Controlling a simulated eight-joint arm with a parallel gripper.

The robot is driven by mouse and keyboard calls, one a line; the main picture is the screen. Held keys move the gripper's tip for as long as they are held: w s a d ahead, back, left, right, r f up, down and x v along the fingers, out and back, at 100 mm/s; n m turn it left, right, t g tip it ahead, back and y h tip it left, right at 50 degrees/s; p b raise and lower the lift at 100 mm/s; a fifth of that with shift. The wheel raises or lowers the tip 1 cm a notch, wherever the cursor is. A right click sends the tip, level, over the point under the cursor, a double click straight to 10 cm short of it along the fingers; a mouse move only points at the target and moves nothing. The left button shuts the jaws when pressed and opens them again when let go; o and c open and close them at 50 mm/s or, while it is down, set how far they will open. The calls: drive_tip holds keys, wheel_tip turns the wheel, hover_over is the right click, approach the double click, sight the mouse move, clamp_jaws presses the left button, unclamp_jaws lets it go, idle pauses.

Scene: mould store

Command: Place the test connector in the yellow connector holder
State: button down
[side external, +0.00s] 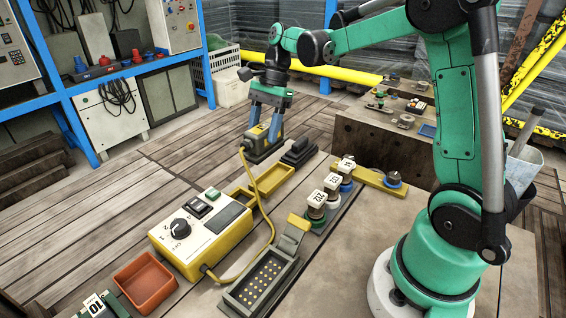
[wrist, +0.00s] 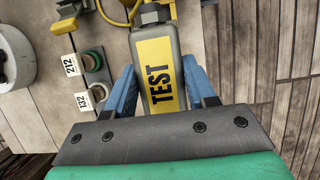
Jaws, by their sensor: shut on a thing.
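My gripper (side external: 265,122) is shut on the test connector (side external: 258,143), with one blue finger on each side of its body. In the wrist view the connector (wrist: 161,80) is grey with a yellow face marked TEST. A yellow cable (side external: 262,195) runs from it to the yellow-and-white tester box (side external: 203,236). The yellow connector holder (side external: 271,183) is an open shallow tray on the table. In the side view the connector is just above and left of the holder, apart from it. The holder's inside looks empty.
A dark block (side external: 298,152) stands just behind the holder. A hinged case with yellow pins (side external: 258,283) and an orange tray (side external: 145,283) are at the front.

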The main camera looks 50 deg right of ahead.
drive_tip(key=shift+d+f, duration=0.8)
drive_tip(key=shift+d, duration=0.15)
drive_tip(key=shift+f, duration=2.75)
drive_tip(key=shift+f, duration=0.75)
unclamp_jaws()
drive_tip(key=shift+r, duration=0.1)
drive_tip(key=shift+r, duration=3.65)
